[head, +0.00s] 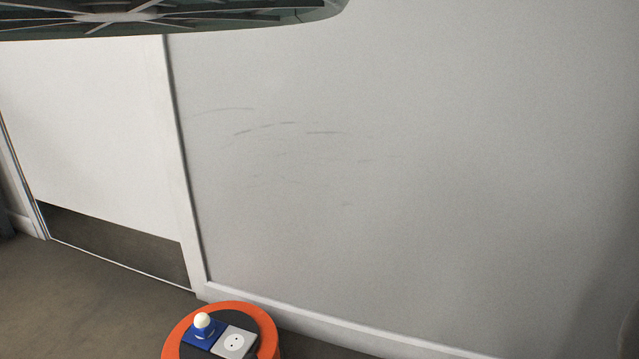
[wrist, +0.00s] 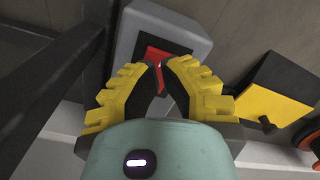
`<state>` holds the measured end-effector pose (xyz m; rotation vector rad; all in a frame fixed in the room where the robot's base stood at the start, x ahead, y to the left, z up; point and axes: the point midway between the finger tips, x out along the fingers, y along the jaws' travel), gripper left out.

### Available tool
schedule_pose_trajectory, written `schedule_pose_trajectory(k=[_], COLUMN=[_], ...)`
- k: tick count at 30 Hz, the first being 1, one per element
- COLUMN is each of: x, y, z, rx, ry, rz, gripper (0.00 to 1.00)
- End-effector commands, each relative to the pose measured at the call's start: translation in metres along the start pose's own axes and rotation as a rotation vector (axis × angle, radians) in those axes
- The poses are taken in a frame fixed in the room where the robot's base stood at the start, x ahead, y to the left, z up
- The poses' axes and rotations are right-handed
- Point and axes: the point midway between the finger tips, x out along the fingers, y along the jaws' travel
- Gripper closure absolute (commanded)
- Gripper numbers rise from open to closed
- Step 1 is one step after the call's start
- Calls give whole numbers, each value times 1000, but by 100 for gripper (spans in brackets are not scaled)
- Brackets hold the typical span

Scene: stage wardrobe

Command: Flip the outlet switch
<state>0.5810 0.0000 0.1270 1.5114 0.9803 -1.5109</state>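A grey box (wrist: 132,22) with a red rocker-like part (wrist: 166,55) set in its dark recess shows in the wrist view, at the top middle. It looks like the switch. My gripper (wrist: 158,66) has yellow ridged fingers whose dark tips come together right in front of the red part. The fingers look shut, with nothing seen between them. The tips cover part of the red part, and I cannot tell whether they touch it. In the head view, a white socket plate (head: 234,343) sits on a round orange-rimmed stand (head: 176,331); my gripper does not show there.
A blue block with a white bulb-like knob (head: 203,321) is beside the socket plate. A yellow and black object (wrist: 277,104) stands right of the grey box in the wrist view. A dark bar (wrist: 50,62) crosses the left side. A plain wall (head: 420,180) stands behind the stand.

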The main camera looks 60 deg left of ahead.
Motion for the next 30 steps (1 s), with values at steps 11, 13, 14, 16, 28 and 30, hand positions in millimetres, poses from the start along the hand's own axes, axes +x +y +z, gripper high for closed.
schedule_pose_trajectory(k=[11, 13, 14, 16, 28, 30], x=[6, 7, 8, 9, 14, 15], y=[0, -1, 0, -1, -1, 0], z=[-1, -1, -1, -1, -1, -1], rx=[-3, -4, -3, -3, -3, -3], ry=[0, 0, 0, 0, 0, 0], rz=[0, 0, 0, 0, 0, 0], gripper=[100, 100, 100, 100, 100, 100])
